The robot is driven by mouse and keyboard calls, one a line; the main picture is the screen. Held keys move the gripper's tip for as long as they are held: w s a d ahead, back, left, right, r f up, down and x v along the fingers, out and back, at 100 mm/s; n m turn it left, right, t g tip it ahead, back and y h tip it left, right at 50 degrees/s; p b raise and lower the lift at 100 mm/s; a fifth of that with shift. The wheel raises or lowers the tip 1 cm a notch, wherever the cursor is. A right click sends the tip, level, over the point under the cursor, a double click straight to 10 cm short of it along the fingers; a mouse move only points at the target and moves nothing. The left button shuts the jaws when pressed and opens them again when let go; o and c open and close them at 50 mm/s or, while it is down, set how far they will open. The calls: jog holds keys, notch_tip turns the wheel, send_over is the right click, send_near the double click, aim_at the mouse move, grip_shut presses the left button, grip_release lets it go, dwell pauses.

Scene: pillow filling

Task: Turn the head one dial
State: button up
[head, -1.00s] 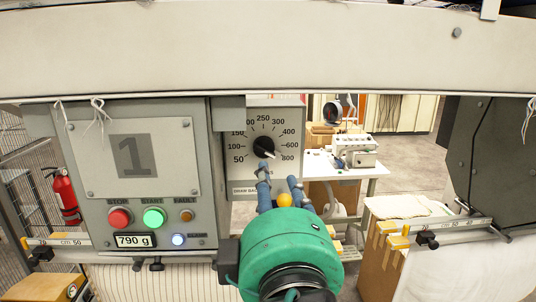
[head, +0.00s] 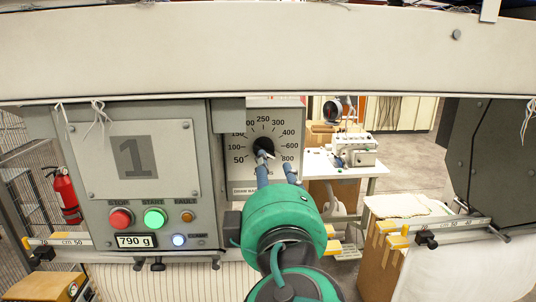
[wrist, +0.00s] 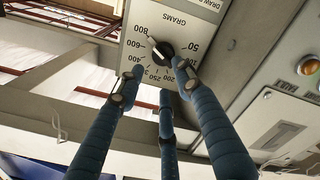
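The head one dial is a black knob (head: 264,145) on a white scale plate (head: 291,117) marked 50 to 800 grams, right of the panel with the large 1. Its white pointer shows in the wrist view, where the knob (wrist: 163,51) points close to 800. My gripper (head: 276,165) has blue fingers and is just in front of the dial. In the wrist view my gripper (wrist: 157,72) is open, its fingers spread around the knob's near side. The right finger's tip overlaps the knob's edge; contact is unclear. The left finger's tip is apart from it.
The control panel (head: 205,190) beside the dial has a red stop button (head: 120,218), a green start button (head: 154,218) and a display (head: 135,240) reading 790 g. A broad beam (head: 250,50) crosses above. A white table (head: 372,170) stands behind, right.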

aim_at(268, 155)
jog(key=shift+w+p, duration=0.45)
jog(key=shift+w, duration=3.65)
jog(key=shift+c, duration=0.5)
grip_shut()
